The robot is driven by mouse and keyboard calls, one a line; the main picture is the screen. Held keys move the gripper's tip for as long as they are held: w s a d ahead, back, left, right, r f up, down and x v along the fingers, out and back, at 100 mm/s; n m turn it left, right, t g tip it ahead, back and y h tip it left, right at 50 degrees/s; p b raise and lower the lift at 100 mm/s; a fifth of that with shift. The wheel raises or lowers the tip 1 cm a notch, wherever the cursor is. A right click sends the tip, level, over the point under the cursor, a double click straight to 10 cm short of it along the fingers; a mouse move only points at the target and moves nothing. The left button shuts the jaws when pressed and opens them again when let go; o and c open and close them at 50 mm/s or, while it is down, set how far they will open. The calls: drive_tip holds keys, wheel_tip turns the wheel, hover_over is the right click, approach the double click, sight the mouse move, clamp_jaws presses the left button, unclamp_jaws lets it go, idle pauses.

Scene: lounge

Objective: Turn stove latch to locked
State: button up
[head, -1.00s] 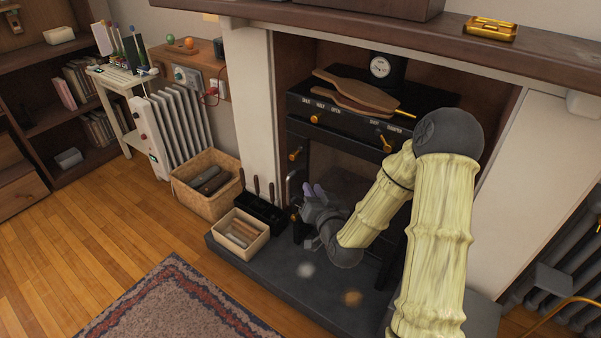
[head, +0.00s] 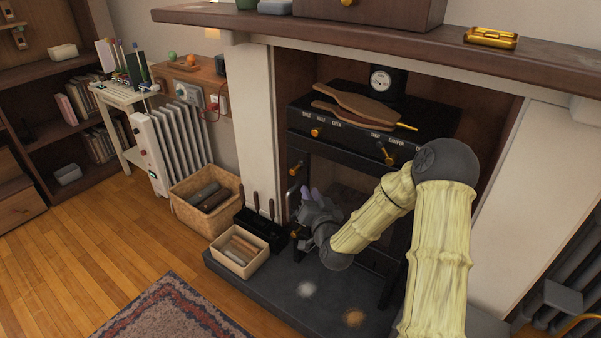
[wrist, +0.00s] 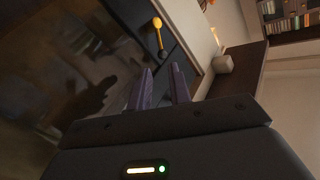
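The black stove (head: 350,150) stands in the fireplace. Its front door has dark glass. A small brass knob (head: 295,168) sits at the door's upper left edge in the head view. The wrist view shows a brass lever with a round end (wrist: 160,38) on the black frame beside the glass; I cannot tell whether it is the stove latch or which position it is in. My gripper (head: 308,192) is in front of the door's left side. In the wrist view its two fingers (wrist: 160,82) are apart with nothing between them. The lever is beyond the fingertips, not touching.
A brass slider (head: 316,133) and a damper lever (head: 388,156) are on the stove's upper front.

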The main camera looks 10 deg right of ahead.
sight(299, 167)
drive_tip(key=w, duration=0.4)
drive_tip(key=w+a+b, duration=0.1)
drive_tip(key=w, duration=0.2)
drive_tip(key=w+b, duration=0.1)
drive_tip(key=w, duration=0.3)
drive_tip(key=shift+w+a, duration=0.15)
drive_tip(key=shift+w, duration=0.2)
drive_tip(key=shift+c, duration=0.4)
clamp_jaws()
